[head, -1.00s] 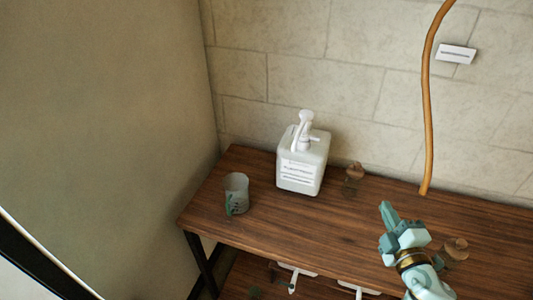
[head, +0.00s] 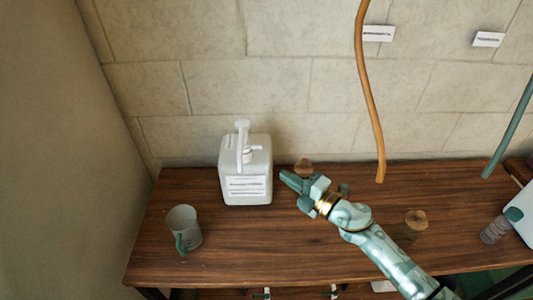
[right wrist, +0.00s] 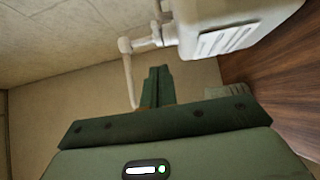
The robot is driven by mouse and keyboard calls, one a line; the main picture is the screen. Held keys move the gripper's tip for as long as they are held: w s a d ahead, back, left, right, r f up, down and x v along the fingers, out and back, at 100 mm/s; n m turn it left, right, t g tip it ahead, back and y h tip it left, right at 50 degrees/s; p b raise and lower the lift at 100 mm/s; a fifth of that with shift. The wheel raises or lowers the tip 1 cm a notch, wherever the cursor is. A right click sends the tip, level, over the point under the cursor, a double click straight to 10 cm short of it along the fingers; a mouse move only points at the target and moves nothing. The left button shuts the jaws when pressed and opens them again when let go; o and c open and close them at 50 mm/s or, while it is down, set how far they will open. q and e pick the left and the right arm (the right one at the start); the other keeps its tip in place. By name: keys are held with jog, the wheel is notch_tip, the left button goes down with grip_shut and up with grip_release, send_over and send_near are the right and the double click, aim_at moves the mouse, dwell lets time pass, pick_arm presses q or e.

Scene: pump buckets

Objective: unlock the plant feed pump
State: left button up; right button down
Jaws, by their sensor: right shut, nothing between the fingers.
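A white pump container (head: 235,193) with a printed label, too small to read surely, stands upright on the wooden table near the wall. Its white pump head (head: 242,126) sits on top. The container shows at the top of the right wrist view (right wrist: 195,22), with its pump (right wrist: 128,60) jutting left beyond my fingers. My right gripper (head: 288,178) is shut and empty, just right of the container at body height. A small gap shows between its fingertips and the container. The shut fingers also show in the right wrist view (right wrist: 156,82). My left gripper is out of view.
A grey cup with a green handle (head: 184,228) stands left on the table (head: 280,255). An orange hose (head: 370,90) hangs behind. A white container (head: 522,215) is at the right edge.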

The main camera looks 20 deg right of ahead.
aim_at(255, 148)
jog(key=x, duration=0.3)
jog(key=d+b+x, duration=0.1)
jog(key=x, duration=0.3)
jog(key=w+x, duration=0.1)
jog(key=x, duration=0.2)
jog(key=shift+w+d+b, duration=0.2)
jog(key=shift+w+b, duration=0.05)
jog(key=shift+b, duration=0.15)
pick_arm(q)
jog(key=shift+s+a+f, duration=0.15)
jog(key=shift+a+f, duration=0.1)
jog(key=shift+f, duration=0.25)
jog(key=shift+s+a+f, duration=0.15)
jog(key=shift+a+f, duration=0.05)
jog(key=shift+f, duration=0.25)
pick_arm(e)
jog(key=shift+r, duration=0.1)
